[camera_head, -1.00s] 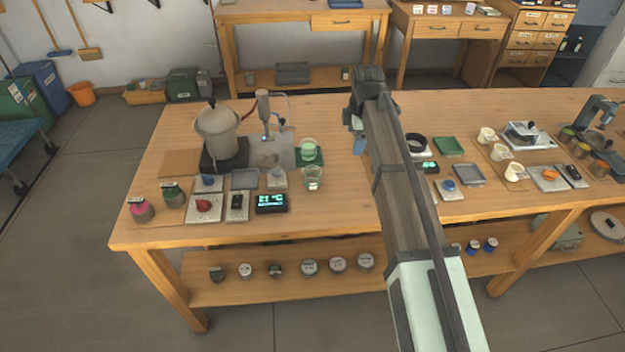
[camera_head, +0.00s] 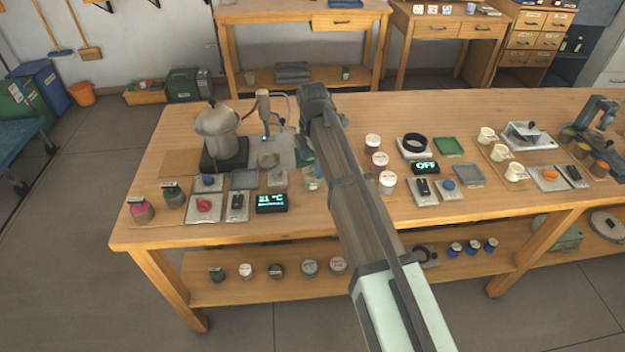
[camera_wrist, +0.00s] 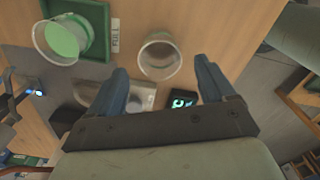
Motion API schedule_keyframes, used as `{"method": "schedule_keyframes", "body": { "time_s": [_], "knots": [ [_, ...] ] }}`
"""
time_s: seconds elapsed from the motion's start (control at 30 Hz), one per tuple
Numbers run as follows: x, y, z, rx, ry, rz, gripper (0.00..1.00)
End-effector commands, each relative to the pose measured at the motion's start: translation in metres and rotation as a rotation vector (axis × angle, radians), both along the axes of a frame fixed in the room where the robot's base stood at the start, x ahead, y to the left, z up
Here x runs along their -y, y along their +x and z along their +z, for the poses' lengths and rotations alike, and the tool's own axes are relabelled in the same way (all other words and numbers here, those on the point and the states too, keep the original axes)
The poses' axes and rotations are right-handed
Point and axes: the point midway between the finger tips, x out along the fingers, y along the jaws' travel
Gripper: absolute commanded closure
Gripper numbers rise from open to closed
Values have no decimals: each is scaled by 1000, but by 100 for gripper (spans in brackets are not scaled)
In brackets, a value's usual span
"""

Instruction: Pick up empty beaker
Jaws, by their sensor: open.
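The empty beaker (camera_wrist: 160,57) is clear glass and stands upright on the bench. In the wrist view it appears between and just beyond the tips of my open gripper (camera_wrist: 161,70), with nothing held. In the head view the empty beaker (camera_head: 311,181) shows just below the gripper end, partly covered by my arm. A second beaker (camera_wrist: 62,39) with green contents stands on a green tray (camera_wrist: 98,14) at the upper left of the wrist view. My arm hides most of that beaker in the head view.
A steam boiler (camera_head: 217,130) stands left on the bench. A temperature display (camera_head: 271,203) sits in front of it, left of the empty beaker. Several white-lidded jars (camera_head: 380,160) stand right of my arm. The bench top (camera_head: 300,222) is bare near its front edge.

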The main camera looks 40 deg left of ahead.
Motion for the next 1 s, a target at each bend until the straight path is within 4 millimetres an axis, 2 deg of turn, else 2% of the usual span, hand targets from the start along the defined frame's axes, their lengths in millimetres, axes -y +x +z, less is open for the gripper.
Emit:
{"method": "schedule_keyframes", "body": {
  "time_s": [0.37,0.73,1.0],
  "knots": [
    [0,0,-19,0,0,-1,17],
    [0,0,-61,0,1,-1,17],
    [0,0,-64,1,2,-1,17]
  ]
}}
